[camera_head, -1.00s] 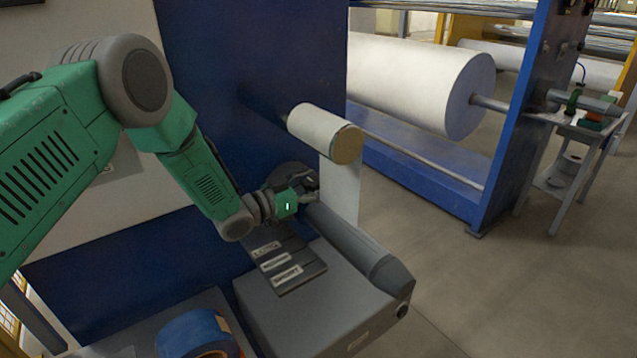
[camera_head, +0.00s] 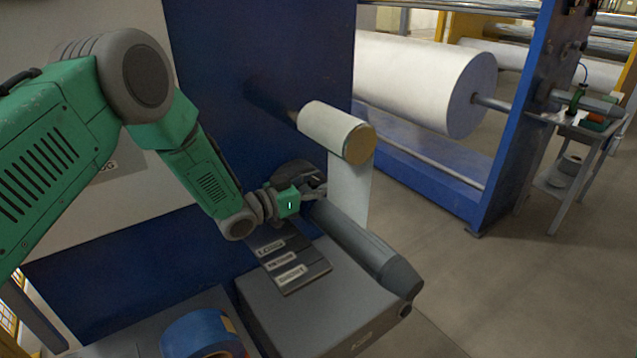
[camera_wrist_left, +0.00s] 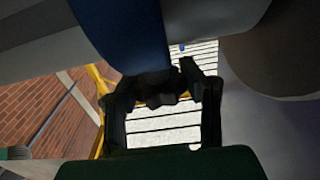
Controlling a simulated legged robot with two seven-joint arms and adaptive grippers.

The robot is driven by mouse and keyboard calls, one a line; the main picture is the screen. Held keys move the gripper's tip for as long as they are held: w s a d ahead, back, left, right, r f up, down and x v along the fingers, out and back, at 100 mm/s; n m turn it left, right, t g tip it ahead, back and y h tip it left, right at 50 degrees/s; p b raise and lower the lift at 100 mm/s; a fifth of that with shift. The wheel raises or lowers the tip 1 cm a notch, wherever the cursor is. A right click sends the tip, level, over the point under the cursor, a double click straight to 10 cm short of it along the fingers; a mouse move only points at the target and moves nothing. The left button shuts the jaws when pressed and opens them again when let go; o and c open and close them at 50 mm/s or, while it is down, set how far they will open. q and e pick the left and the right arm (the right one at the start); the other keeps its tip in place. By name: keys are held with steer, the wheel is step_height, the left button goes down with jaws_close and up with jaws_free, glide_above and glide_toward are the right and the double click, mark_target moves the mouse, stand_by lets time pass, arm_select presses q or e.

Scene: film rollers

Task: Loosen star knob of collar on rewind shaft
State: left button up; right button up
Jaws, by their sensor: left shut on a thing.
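My left gripper (camera_head: 316,188) is at the wall end of the thick grey rewind shaft (camera_head: 362,248), beside a dark grey round collar (camera_head: 293,172). In the left wrist view the fingers (camera_wrist_left: 164,98) are shut on a dark, lobed piece, which looks like the star knob (camera_wrist_left: 160,88). The knob cannot be made out in the head view, where the gripper hides it. How far it is turned cannot be told. My right gripper is not in view.
A white roll (camera_head: 335,130) sticks out above the shaft, its web hanging down behind the gripper. A grey box with labelled plates (camera_head: 292,268) stands below. A blue tape roll (camera_head: 198,333) lies at the front. Open floor (camera_head: 500,290) is on the right.

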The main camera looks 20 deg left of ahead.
arm_select(q)
steer(key=shift+a, duration=0.1)
steer(key=shift+d+n+t+y, duration=0.2)
steer(key=shift+n+t+y, duration=0.45)
steer(key=shift+y, duration=0.25)
steer(key=n+t+y+b, duration=0.1)
steer(key=n+y, duration=0.1)
steer(key=y, duration=0.1)
steer(key=shift+a+t, duration=0.1)
steer(key=shift+t, duration=0.15)
steer(key=n+t+y+b, duration=0.1)
steer(key=n+y, duration=0.3)
steer(key=y, duration=0.1)
steer(key=shift+f+y, duration=0.1)
steer(key=shift+y, duration=0.2)
steer(key=n+y+b, duration=0.1)
steer(key=n+y, duration=0.1)
steer(key=y, duration=0.1)
steer(key=shift+s+y, duration=0.1)
steer(key=shift+y, duration=0.3)
steer(key=shift+n+g+y+b, duration=0.3)
steer(key=shift+n+g+y, duration=0.4)
steer(key=shift+n+y, duration=0.9)
steer(key=shift+r+y, duration=0.2)
steer(key=shift+y, duration=0.3)
